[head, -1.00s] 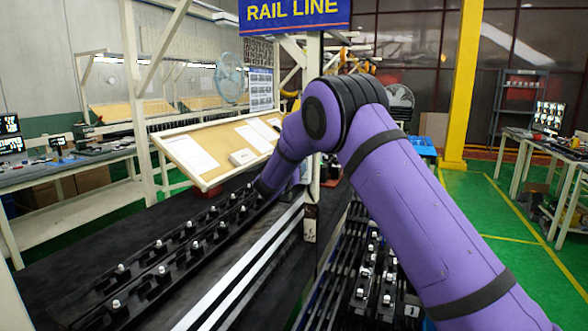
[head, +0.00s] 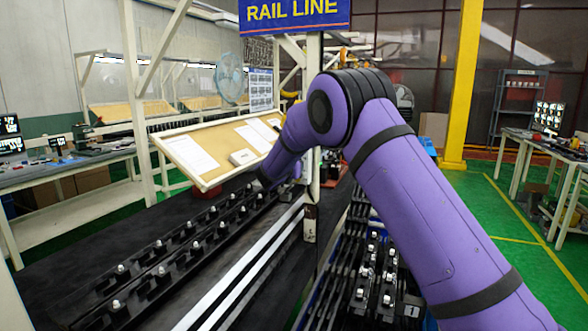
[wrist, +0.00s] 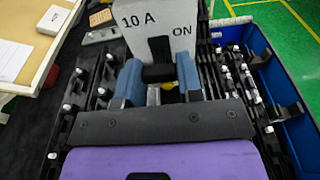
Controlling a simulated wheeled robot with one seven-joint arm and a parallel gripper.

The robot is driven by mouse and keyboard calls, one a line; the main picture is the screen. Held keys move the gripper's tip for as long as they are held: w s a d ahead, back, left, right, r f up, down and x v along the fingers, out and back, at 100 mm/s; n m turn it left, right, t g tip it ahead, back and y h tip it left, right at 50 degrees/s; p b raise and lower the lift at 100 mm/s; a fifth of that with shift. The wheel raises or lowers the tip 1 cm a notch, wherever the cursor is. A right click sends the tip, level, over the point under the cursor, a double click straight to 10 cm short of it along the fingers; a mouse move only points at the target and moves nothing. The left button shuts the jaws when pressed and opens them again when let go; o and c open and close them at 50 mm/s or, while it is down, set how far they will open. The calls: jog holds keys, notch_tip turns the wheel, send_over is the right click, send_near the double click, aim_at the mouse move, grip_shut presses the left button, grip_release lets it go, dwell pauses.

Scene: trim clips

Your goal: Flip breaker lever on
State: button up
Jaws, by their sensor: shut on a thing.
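The breaker (wrist: 187,32) is a light grey box at the top middle of the wrist view, marked "10 A" and "ON". A dark slot runs down its face. Its black lever (wrist: 158,73) sits at the near end of the slot, below the "ON" mark in the picture. My gripper (wrist: 157,82) has its blue fingers on both sides of the lever and is shut on it. A small yellow spot shows between the fingers. In the head view the breaker and my fingertips are hidden; only my purple arm shows.
Black rails with several white-topped clips (head: 160,270) run along the dark bench. A tilted board with papers (head: 190,158) stands behind, and a white post (head: 312,120) stands close beside my arm. A blue bin (wrist: 296,128) lies at the right of the wrist view.

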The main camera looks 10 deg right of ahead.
jog(key=shift+w+d+r+g+y, duration=0.1)
jog(key=shift+r+g+y, duration=0.6)
jog(key=shift+g, duration=0.4)
jog(key=o, duration=0.9)
jog(key=shift+o, duration=0.2)
jog(key=v, duration=1)
jog(key=shift+s+r, duration=0.25)
